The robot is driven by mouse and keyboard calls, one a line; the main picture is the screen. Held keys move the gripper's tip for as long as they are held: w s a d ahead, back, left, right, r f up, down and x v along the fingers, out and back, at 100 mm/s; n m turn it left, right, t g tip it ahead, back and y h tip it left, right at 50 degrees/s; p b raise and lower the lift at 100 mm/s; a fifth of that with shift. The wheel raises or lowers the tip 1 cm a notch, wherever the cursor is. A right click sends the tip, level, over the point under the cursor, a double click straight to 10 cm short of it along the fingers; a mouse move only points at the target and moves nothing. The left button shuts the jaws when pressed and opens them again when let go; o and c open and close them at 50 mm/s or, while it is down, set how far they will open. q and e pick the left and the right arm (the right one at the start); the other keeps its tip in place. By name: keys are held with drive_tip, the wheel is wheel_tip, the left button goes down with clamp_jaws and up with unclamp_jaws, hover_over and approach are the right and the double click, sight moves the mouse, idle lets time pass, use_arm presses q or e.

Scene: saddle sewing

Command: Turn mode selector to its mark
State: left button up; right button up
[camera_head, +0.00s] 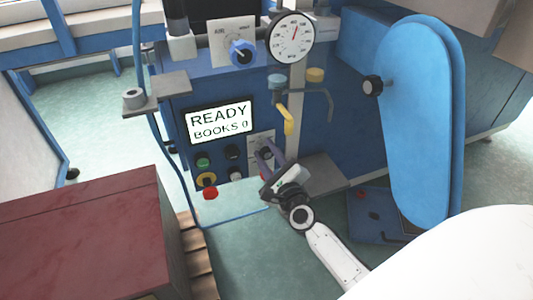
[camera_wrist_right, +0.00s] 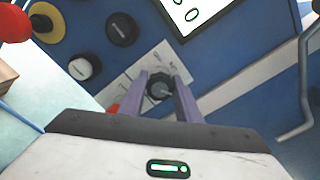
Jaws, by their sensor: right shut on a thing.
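The mode selector (camera_wrist_right: 159,88) is a dark round knob on a white marked plate (camera_wrist_right: 122,92) on the blue machine panel. In the right wrist view it sits between the two purple-grey fingers of my right gripper (camera_wrist_right: 161,86), which is shut on it. In the head view my right gripper (camera_head: 268,155) reaches the panel from below right, and its fingers partly cover the knob and plate. The markings on the plate are too small to read, so I cannot tell which mark the knob points to. My left gripper is not in view.
A screen (camera_head: 219,121) reads READY, BOOKS 0. Below it are a green button (camera_head: 203,163), a yellow-ringed control (camera_head: 206,179) and a red button (camera_head: 210,193). A blue knob (camera_head: 242,52), a gauge (camera_head: 291,38) and a yellow-handled lever (camera_head: 286,120) are above. A dark red block (camera_head: 90,235) stands left.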

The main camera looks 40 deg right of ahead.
drive_tip(key=o, duration=1.1)
drive_tip(key=shift+c, duration=0.2)
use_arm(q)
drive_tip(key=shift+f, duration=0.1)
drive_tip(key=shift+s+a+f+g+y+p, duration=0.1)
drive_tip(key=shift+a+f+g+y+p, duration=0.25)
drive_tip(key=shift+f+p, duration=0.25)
use_arm(e)
drive_tip(key=v, duration=1)
drive_tip(key=shift+s, duration=0.2)
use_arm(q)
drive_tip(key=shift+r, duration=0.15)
